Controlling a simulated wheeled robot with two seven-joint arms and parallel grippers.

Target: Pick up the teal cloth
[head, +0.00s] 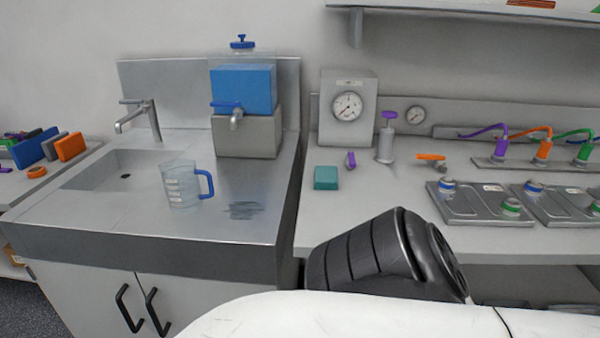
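The teal cloth (326,177) looks like a small, folded, block-shaped pad. It lies flat on the light worktop right of the sink unit, near that worktop's left end and in front of the box with the round gauge. Nothing covers it or touches it. Neither of my grippers shows in the head view. A black ribbed part of mine stands in front of the worktop, below and right of the cloth.
A measuring jug (181,186) with a blue handle stands on the steel sink counter (120,222), beside a dark smear (243,210). A small purple item (351,160) lies right of the cloth. A gauge box (348,110) stands behind; metal trays (478,206) are farther right.

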